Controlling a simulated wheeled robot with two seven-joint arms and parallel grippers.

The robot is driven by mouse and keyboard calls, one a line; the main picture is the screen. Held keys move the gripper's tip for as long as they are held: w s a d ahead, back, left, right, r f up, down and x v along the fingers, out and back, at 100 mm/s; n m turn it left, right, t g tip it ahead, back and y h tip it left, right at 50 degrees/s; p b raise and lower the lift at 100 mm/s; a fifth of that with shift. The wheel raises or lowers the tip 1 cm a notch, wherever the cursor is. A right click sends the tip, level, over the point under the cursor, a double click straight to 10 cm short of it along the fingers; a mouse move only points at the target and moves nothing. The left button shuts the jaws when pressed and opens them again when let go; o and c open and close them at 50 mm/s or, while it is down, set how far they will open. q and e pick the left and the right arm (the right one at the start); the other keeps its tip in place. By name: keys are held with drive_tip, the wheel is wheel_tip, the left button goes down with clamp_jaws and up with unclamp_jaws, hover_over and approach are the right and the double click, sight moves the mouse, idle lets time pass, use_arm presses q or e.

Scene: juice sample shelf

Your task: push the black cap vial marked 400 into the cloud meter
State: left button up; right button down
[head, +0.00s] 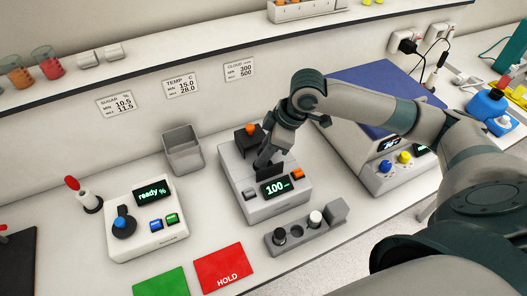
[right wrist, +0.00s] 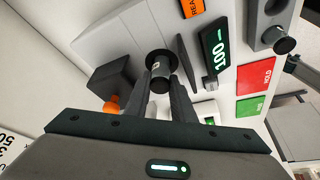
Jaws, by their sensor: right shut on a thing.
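The cloud meter (head: 277,212) is a pale box in the middle of the head view, its display (head: 276,188) reading 100 with a dash. My right gripper (head: 265,160) is over its top, between the black block with the orange knob and the display. In the right wrist view, the fingers are shut on a black cap vial (right wrist: 162,63) at the meter's top. A bit of pale label shows; its number is not readable. How deep the vial sits in the meter cannot be told. My left gripper is not in view.
A grey rack (head: 308,236) in front holds a black cap vial (head: 279,235) and a white cap vial (head: 315,218). Red HOLD (head: 222,268) and green mats lie nearby. A ready-display meter (head: 150,222) and grey bin (head: 183,150) stand left; a blue-topped machine stands right.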

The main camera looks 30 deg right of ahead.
drive_tip(key=shift+f+p, duration=0.1)
drive_tip(key=shift+p, duration=0.5)
idle(0.6)
drive_tip(key=shift+f, duration=0.9)
idle(0.5)
drive_tip(key=shift+s+f+b, duration=0.15)
drive_tip(key=shift+f+b, duration=0.05)
drive_tip(key=shift+b, duration=0.1)
